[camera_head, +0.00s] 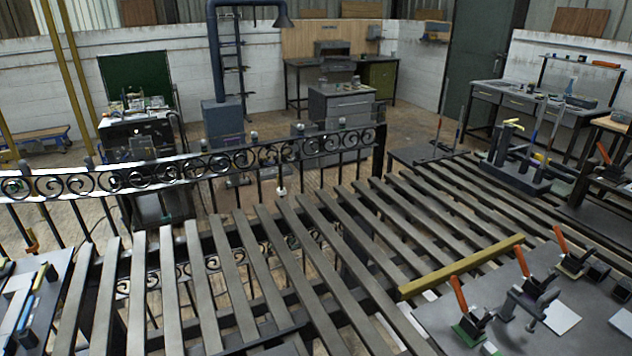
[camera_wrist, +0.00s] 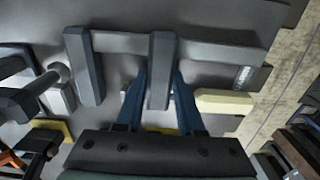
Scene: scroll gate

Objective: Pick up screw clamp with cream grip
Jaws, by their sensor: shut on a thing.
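In the wrist view, the two blue fingers of my gripper (camera_wrist: 160,98) close on an upright dark grey bar piece. This piece joins a long grey bar with small lettering and appears to be part of the screw clamp (camera_wrist: 160,62). A cream grip (camera_wrist: 225,102) shows just right of the right finger. The lower part of the hold is hidden behind my gripper's body. A bit of yellow shows low between the fingers. My gripper cannot be made out in the head view.
In the head view, a slatted table (camera_head: 300,270) fills the foreground, with a yellow bar (camera_head: 460,267) on it. A plate at right carries orange-handled toggle clamps (camera_head: 470,320). A scrollwork gate panel (camera_head: 250,158) stands behind. A dark rack (camera_head: 518,178) holds upright tools at right.

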